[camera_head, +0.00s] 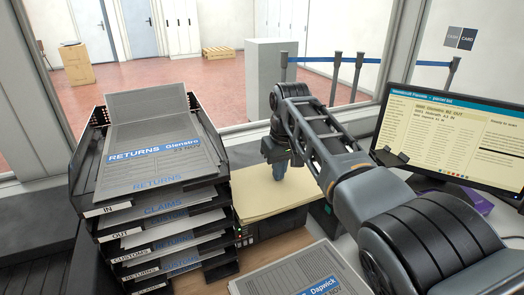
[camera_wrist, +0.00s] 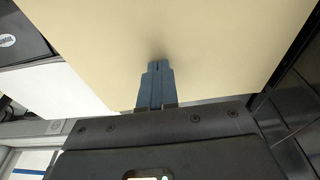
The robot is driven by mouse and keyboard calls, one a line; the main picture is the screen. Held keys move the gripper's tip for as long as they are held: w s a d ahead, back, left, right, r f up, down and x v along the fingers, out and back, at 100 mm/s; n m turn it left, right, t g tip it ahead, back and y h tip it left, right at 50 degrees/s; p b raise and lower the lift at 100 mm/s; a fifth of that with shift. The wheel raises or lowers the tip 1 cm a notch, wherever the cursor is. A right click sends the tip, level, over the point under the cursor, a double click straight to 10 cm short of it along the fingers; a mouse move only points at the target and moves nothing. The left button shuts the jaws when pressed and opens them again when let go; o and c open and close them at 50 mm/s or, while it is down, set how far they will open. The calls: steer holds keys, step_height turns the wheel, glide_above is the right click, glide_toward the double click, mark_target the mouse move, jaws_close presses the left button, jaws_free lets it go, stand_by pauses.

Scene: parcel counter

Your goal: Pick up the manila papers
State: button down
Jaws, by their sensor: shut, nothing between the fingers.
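The manila papers (camera_head: 262,200) lie flat on top of a dark box-like device between the tray stack and my arm. They fill most of the wrist view (camera_wrist: 215,45) as a plain tan sheet. My gripper (camera_head: 279,172) points down over the far part of the manila papers. In the wrist view my gripper (camera_wrist: 158,68) has its blue-grey fingers together with nothing between them. The tips are at or just above the sheet, with a faint shadow beside them; I cannot tell whether they touch.
A black tray stack (camera_head: 160,215) with labelled papers stands close on the left. A grey returns folder (camera_head: 300,275) lies in front. A monitor (camera_head: 455,130) stands at the right. A window frame (camera_head: 230,135) runs behind the counter.

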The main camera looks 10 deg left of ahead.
steer(key=shift+s+d+f, duration=0.15)
steer(key=shift+s+f, duration=0.1)
steer(key=shift+f, duration=0.35)
steer(key=shift+w+r+p, duration=0.1)
steer(key=shift+r+p, duration=0.7)
steer(key=shift+r, duration=0.1)
steer(key=shift+r+p, duration=0.1)
steer(key=shift+p, duration=0.25)
